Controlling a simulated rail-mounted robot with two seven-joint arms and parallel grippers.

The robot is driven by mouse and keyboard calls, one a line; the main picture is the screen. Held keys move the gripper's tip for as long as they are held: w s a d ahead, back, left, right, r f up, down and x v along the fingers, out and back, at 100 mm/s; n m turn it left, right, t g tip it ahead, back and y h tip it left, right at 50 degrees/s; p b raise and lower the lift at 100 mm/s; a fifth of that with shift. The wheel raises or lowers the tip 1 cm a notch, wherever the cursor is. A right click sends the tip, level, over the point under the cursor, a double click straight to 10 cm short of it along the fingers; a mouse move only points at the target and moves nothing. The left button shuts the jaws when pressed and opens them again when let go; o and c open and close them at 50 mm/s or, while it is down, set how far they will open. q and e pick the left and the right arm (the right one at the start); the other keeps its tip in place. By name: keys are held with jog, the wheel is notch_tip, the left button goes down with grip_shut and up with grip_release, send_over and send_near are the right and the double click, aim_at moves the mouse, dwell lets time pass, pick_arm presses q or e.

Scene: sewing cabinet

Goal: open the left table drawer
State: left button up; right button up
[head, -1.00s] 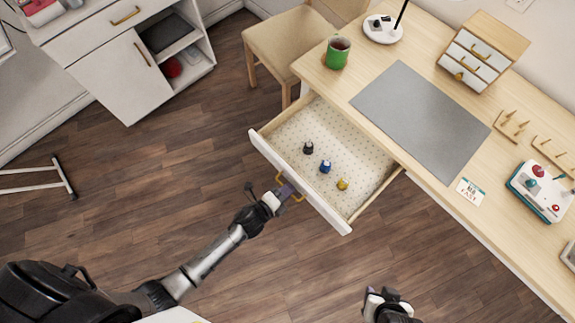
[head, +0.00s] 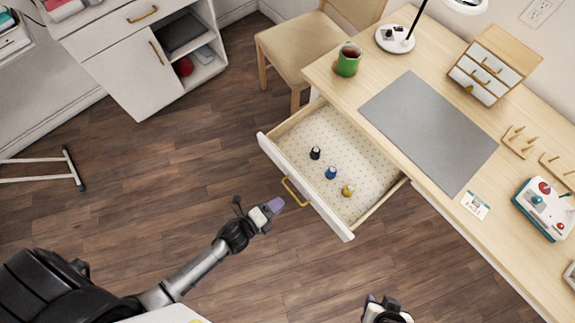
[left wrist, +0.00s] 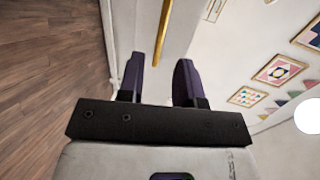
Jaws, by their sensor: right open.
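The left table drawer (head: 345,230) is pulled out from under the light wood desk. It holds a black spool (head: 315,153), a blue spool (head: 331,173) and a yellow spool (head: 348,190) on a dotted liner. Its gold handle (head: 294,191) is on the white front. My left gripper (head: 276,205) is just in front of the handle, apart from it and empty. In the left wrist view its two purple fingers (left wrist: 160,78) are spread, with the gold handle (left wrist: 163,32) beyond them. My right gripper (head: 384,304) is open at the bottom of the head view, away from the drawer.
A chair (head: 290,50) stands beyond the drawer. The floor in front is clear.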

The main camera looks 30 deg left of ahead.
pick_arm(q)
jog(key=v, duration=0.7)
jog(key=shift+p, duration=0.3)
jog(key=shift+w, duration=0.1)
